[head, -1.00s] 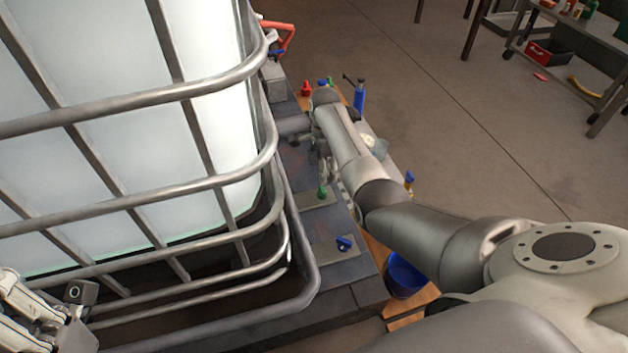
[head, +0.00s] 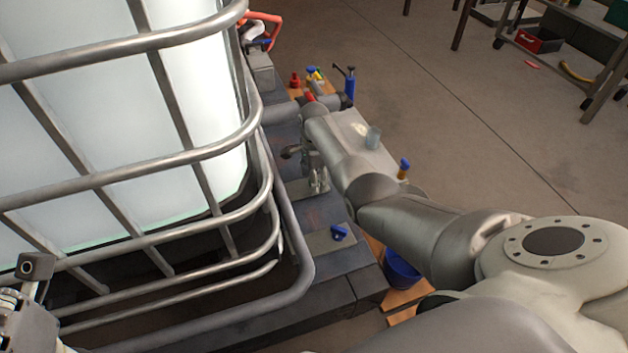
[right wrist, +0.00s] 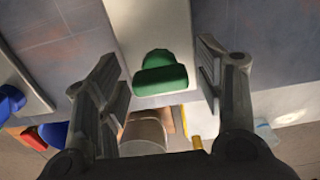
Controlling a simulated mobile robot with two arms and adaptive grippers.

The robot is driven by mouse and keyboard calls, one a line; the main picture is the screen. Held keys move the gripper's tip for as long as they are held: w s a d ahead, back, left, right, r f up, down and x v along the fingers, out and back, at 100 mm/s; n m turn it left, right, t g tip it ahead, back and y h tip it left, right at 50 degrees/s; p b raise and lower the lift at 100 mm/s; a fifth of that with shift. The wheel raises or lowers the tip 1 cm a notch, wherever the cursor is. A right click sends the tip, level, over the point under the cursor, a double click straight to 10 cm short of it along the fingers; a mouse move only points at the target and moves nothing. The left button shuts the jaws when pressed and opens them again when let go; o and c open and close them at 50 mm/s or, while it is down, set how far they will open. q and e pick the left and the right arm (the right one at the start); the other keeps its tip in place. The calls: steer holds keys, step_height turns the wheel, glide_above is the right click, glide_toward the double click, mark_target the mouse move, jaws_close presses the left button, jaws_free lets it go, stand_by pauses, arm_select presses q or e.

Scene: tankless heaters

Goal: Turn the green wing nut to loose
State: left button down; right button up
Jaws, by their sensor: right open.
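The green wing nut (right wrist: 160,74) sits on a pale plate (right wrist: 150,22) in the right wrist view. My right gripper (right wrist: 157,62) is open, with one finger on each side of the nut and visible gaps between. In the head view my right gripper (head: 317,180) points down over the plate (head: 296,189) and hides the green nut. My left gripper (head: 32,290) is partly seen at the lower left edge, away from the nut; its fingers are not clear.
A blue wing nut (head: 339,232) sits on a nearer plate (head: 322,244). A large white tank in a metal cage (head: 150,180) stands close on the left. A blue bucket (head: 400,270) is at the right, below my right arm. Open floor (head: 450,150) lies beyond.

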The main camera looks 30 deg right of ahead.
steer(key=c, duration=1)
